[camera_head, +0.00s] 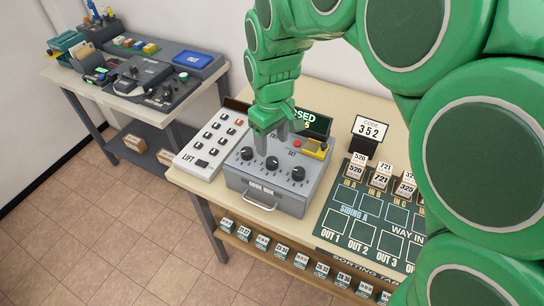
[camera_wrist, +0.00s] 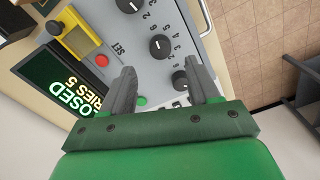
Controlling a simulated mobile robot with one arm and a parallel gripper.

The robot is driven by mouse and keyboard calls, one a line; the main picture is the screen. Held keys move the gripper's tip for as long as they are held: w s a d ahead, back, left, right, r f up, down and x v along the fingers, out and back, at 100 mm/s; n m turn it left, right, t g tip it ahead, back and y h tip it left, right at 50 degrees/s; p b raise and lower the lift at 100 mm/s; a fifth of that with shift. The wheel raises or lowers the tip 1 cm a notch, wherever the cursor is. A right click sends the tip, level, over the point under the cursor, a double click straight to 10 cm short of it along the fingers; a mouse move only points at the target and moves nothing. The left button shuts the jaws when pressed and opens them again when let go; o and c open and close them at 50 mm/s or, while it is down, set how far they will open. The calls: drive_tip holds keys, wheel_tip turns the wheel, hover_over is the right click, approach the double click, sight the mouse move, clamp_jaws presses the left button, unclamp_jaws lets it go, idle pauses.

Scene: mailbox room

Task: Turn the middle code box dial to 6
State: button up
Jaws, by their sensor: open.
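The grey code box (camera_head: 262,198) sits on the table with three black dials in a row. My gripper (camera_head: 272,143) is open and empty, pointing down just above and behind the middle dial. In the wrist view the fingertips (camera_wrist: 160,66) lie either side of the middle dial's near edge; I cannot tell if they touch anything. The left dial (camera_head: 247,153) and right dial (camera_head: 298,174) stand close beside it.
A red button (camera_wrist: 101,60) and a green button (camera_wrist: 140,100) are behind the dials. The display (camera_wrist: 62,88) reads CLOSED, TRIES 5. A lift panel (camera_head: 212,143) stands left; a dark sorting board (camera_head: 372,215) lies right.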

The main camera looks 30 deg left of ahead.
sight(272, 160)
wheel_tip(272, 160, down, 7)
drive_tip(key=shift+r, duration=0.1)
idle(0.3)
drive_tip(key=c, duration=1)
drive_tip(key=shift+m, duration=0.7)
drive_tip(key=shift+c, duration=0.2)
drive_tip(key=o, duration=1)
drive_tip(key=shift+o, duration=0.2)
drive_tip(key=shift+r, duration=0.1)
